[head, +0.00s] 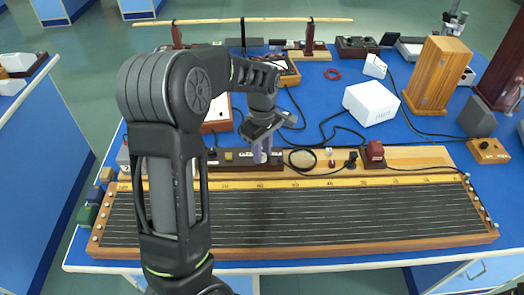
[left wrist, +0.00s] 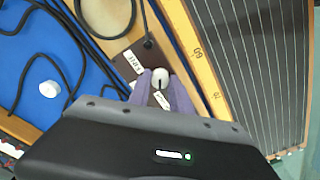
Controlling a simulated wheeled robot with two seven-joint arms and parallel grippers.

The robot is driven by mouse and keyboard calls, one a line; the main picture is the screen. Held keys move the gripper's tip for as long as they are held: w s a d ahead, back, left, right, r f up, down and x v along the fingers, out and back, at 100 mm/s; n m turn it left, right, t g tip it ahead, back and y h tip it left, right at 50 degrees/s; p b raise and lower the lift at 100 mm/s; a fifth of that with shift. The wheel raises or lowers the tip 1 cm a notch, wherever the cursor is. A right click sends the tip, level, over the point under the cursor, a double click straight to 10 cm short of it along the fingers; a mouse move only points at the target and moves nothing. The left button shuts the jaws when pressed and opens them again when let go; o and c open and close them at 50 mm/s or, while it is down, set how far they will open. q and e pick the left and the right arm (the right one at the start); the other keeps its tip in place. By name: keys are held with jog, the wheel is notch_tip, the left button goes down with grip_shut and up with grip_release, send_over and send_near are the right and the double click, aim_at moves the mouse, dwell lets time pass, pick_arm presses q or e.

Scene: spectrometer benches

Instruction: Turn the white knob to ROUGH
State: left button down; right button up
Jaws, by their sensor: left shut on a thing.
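The white knob (left wrist: 160,76) sits on a dark brown panel (left wrist: 118,48) in the left wrist view. A dark line on its face points toward my gripper body, at a small white label (left wrist: 162,101). Another white label (left wrist: 132,62) lies to the knob's upper left. The lettering on both is too small to read surely. My left gripper (head: 262,148) points down at the dark strip behind the long wire board in the head view. Its purple fingers (left wrist: 160,92) are shut on the knob, one on each side. My right gripper is in neither view.
The long wire board (head: 330,216) fills the bench front. A black cable loop (head: 301,159) lies right of the gripper. Bare blue bench shows behind the strip.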

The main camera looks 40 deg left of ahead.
pick_arm(q)
jog(key=shift+n, duration=0.3)
jog(key=c, duration=1.2)
grip_release()
jog(key=shift+o, duration=0.2)
jog(key=shift+r, duration=0.15)
notch_tip(320, 180, up, 8)
jog(key=shift+f+b, duration=0.25)
jog(key=shift+b, duration=0.15)
